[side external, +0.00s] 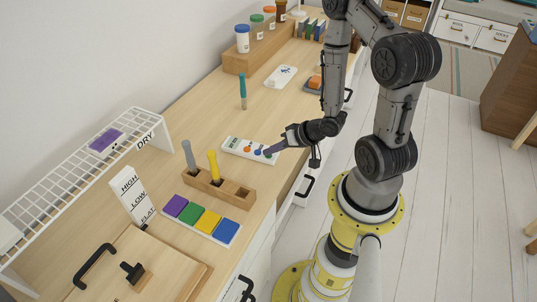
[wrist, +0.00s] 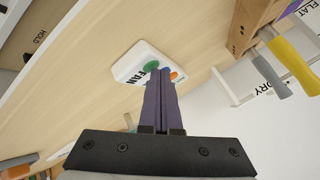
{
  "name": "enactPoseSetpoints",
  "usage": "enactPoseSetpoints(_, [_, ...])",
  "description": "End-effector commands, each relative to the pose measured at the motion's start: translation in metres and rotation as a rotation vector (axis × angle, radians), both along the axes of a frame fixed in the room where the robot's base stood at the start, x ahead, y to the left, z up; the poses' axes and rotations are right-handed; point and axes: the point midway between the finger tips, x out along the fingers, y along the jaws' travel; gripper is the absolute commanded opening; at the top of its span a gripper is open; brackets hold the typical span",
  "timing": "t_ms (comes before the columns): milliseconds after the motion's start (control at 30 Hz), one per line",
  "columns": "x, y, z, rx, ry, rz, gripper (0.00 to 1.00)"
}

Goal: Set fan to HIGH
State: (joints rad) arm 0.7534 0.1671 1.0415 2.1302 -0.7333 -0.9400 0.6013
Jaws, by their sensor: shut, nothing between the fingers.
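The fan control (side external: 240,147) is a small white panel with coloured round buttons, lying on the desk. In the wrist view the panel (wrist: 124,70) carries the word FAN, with a green button (wrist: 152,65) and an orange button (wrist: 177,76) visible. My gripper (side external: 269,153) reaches over the panel's right end from the desk's front side. Its purple fingers (wrist: 160,74) are shut and empty, with their tips over the button row. They hide part of the buttons, and I cannot tell whether they touch one. No button's setting label is readable.
A wooden block (side external: 206,186) with grey and yellow pegs stands in front of the panel. A teal pen (side external: 243,91) stands behind. Bare desk surrounds the panel.

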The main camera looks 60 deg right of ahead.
Motion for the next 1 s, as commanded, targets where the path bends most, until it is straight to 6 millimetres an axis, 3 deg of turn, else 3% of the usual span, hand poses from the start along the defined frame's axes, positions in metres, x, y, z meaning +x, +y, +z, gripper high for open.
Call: enactPoseSetpoints(1000, [0.0, 0.0, 0.02, -0.001, 0.0, 0.001, 0.0])
